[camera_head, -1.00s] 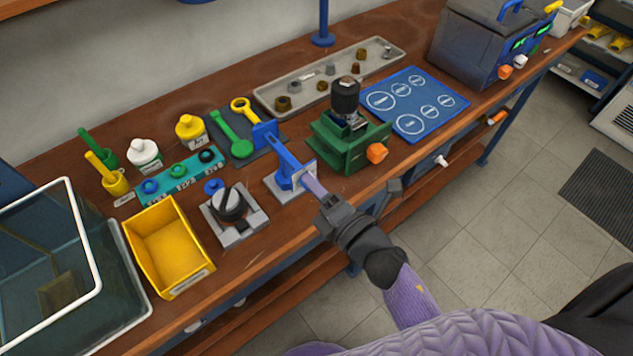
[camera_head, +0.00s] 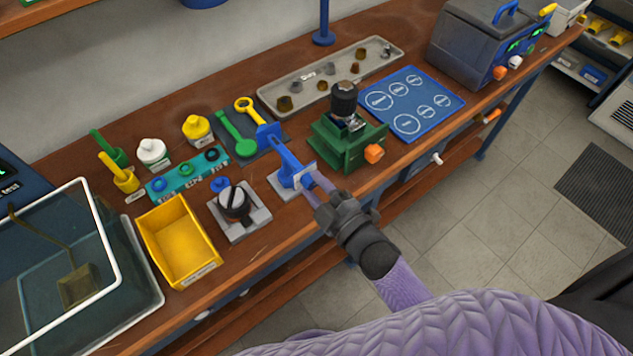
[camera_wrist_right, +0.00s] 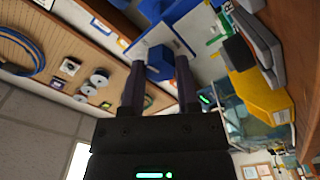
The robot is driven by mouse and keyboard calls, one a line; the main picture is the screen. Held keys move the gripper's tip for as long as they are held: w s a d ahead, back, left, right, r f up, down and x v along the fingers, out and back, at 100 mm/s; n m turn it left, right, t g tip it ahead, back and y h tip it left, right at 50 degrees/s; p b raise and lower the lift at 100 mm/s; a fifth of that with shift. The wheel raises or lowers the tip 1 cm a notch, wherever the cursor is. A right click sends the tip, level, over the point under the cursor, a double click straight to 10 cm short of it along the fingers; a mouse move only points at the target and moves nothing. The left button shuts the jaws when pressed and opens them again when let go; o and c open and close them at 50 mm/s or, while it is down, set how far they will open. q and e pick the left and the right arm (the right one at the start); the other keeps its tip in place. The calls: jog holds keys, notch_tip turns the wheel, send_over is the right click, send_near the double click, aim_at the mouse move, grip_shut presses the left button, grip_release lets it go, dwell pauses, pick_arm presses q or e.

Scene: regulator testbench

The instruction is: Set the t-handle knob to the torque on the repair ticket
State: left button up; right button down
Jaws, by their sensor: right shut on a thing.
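A blue stand (camera_head: 289,164) with a pale face plate and a grey base is near the front edge of the bench, left of the green vise. My right gripper (camera_head: 312,183) reaches its front plate from the lower right, fingers shut on the t-handle knob there. The fingers mostly hide the knob in the head view. In the right wrist view, my right gripper's fingers (camera_wrist_right: 157,78) stand at either side of a blue part (camera_wrist_right: 159,63) in front of the white plate (camera_wrist_right: 165,38). No readable repair ticket or torque marking shows. My left gripper is out of view.
A green vise (camera_head: 345,145) with an orange knob stands close on the right. A grey fixture (camera_head: 245,222) with a black dial and a yellow bin (camera_head: 181,241) are to the left. A grey parts tray (camera_head: 295,100) and a blue mat (camera_head: 430,100) lie behind.

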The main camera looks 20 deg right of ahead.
jog(key=shift+m+p, duration=0.3)
jog(key=shift+m, duration=0.6)
jog(key=shift+c, duration=1.6)
grip_release()
jog(key=v, duration=1)
jog(key=shift+p, duration=0.3)
